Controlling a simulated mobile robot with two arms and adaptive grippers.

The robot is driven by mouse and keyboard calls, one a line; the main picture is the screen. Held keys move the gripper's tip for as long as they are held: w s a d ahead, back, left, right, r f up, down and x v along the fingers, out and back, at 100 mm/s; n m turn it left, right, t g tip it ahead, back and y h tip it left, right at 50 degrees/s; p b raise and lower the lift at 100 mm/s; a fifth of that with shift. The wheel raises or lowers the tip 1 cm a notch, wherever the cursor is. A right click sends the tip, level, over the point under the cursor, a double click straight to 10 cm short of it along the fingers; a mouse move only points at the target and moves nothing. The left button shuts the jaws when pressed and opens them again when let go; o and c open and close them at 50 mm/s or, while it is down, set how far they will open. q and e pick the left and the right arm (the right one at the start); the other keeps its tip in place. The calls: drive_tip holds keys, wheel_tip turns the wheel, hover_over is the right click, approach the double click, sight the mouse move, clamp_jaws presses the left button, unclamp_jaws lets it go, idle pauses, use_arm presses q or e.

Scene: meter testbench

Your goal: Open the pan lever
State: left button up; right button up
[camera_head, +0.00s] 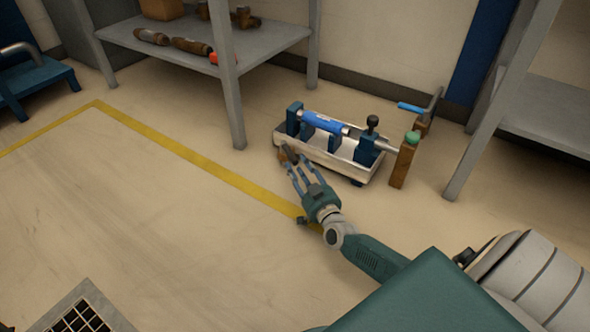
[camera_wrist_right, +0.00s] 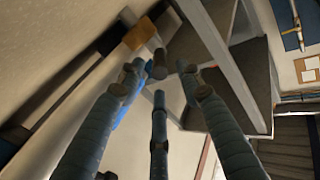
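The test bench is a low silver pan (camera_head: 340,160) on the floor, with dark blue posts and a blue cylinder (camera_head: 325,122) lying across it. A short brown lever-like piece (camera_head: 288,154) sticks out at the pan's front left; it looks to be the pan lever. My right gripper (camera_head: 293,163) reaches up to it with three blue fingers. In the right wrist view the fingers are spread, and a brown rounded end (camera_wrist_right: 157,65) shows between their tips. Whether any finger touches it I cannot tell. My left gripper is not in view.
A brown post with a green knob (camera_head: 412,137) and a blue-handled crank (camera_head: 411,108) stand right of the pan. Grey shelving (camera_head: 265,42) is behind left, another shelf unit (camera_head: 550,115) at right.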

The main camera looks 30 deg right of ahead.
sight(297, 165)
drive_tip(key=shift+w+d+f+b, duration=0.15)
drive_tip(key=shift+w+b, duration=0.15)
drive_tip(key=shift+w, duration=0.3)
drive_tip(key=shift+w+d+r+b, duration=0.1)
drive_tip(key=shift+w+b, duration=0.15)
drive_tip(key=shift+w, duration=0.75)
drive_tip(key=shift+c, duration=0.2)
clamp_jaws()
